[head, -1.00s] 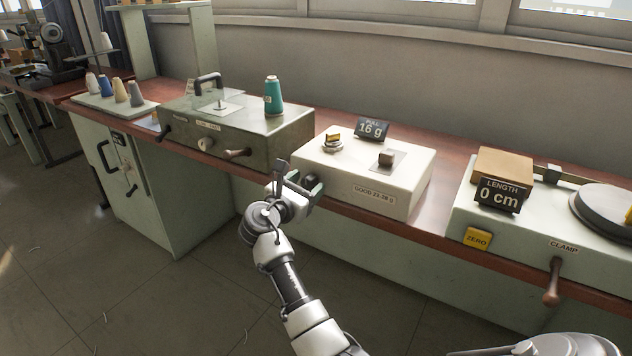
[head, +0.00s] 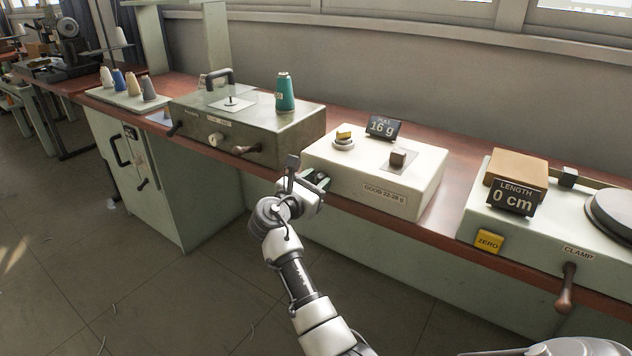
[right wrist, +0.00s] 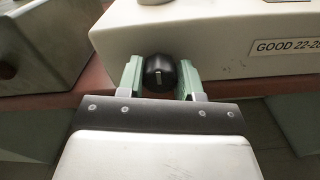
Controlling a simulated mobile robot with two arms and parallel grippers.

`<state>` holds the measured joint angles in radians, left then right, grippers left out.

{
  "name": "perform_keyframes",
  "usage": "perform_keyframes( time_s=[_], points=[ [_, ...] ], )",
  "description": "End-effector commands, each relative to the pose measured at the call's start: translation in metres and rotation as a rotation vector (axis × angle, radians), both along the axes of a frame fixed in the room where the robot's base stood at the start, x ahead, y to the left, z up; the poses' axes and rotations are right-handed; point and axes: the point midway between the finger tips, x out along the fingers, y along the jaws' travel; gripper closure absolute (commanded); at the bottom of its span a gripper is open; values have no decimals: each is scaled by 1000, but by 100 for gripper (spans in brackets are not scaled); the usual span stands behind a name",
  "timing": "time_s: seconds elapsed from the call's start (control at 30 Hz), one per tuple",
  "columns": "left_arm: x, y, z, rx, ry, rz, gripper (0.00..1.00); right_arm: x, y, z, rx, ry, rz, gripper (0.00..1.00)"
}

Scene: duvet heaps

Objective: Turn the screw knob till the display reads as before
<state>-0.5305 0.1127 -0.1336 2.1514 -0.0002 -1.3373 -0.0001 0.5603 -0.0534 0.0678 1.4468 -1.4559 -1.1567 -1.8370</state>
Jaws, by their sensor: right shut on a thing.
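The screw knob (right wrist: 160,73) is black and round with a pale mark on its face. It sits on the front of a cream tester box (head: 345,192), at its left end. My right gripper (right wrist: 160,80) has its green fingers on either side of the knob and is shut on it; in the head view the gripper (head: 313,182) hides part of the knob. The small dark display (head: 382,127) on top of the box reads "PULL 16 g". A label (head: 384,193) on the front reads "GOOD 22-28", its unit hard to read. My left gripper is not in view.
A grey-green box (head: 290,142) with handles and a teal thread cone (head: 285,95) stands left of the tester. To the right is a length gauge with a display (head: 512,198) reading "0 cm", a yellow ZERO button (head: 488,242) and a clamp handle (head: 566,285).

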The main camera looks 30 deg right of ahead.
Motion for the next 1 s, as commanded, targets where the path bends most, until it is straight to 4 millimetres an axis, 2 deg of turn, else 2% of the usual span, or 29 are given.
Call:
perform_keyframes(
  time_s=[0.27, 0.5, 0.67, 1.0],
  points=[
    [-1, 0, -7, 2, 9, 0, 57, 0, 0, 0, 44, -109, 0, 88],
    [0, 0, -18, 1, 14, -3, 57, -1, -1, 0, 121, -297, -1, 88],
    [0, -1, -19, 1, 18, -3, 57, -1, -1, -1, 180, -440, -1, 88],
    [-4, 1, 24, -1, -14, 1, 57, -1, -1, -3, 304, -738, 0, 88]
  ],
)
